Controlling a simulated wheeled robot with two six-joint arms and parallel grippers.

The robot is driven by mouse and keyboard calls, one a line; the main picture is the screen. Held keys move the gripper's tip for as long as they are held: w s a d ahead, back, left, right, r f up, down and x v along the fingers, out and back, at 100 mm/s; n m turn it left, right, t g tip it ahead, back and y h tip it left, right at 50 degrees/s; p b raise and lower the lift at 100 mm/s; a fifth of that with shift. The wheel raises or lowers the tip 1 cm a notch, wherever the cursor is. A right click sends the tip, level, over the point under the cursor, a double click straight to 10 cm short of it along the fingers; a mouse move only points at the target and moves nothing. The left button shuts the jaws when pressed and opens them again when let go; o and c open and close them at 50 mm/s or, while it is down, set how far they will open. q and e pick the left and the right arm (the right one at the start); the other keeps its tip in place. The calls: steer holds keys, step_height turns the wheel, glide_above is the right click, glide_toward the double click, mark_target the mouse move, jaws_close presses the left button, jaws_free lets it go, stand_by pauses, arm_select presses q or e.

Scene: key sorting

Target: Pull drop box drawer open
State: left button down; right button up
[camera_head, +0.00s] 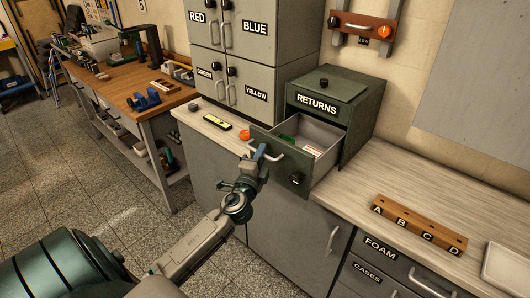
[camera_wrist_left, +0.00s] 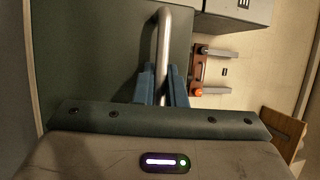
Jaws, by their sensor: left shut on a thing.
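The drop box (camera_head: 360,97) is a dark green cabinet labelled RETURNS on the counter. My left gripper (camera_head: 258,156) is shut on the curved metal drawer handle (camera_head: 272,155). In the left wrist view the blue fingers (camera_wrist_left: 161,85) sit on both sides of the handle bar (camera_wrist_left: 163,42). My right gripper is in neither view.
Lockers labelled RED, BLUE, GREEN and YELLOW (camera_head: 247,50) stand behind to the left. A wooden block lettered A to D (camera_head: 420,223) and a white tray (camera_head: 505,268) are at right.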

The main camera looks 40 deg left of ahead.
arm_select(q)
steer(key=c, duration=1.8)
jaws_free()
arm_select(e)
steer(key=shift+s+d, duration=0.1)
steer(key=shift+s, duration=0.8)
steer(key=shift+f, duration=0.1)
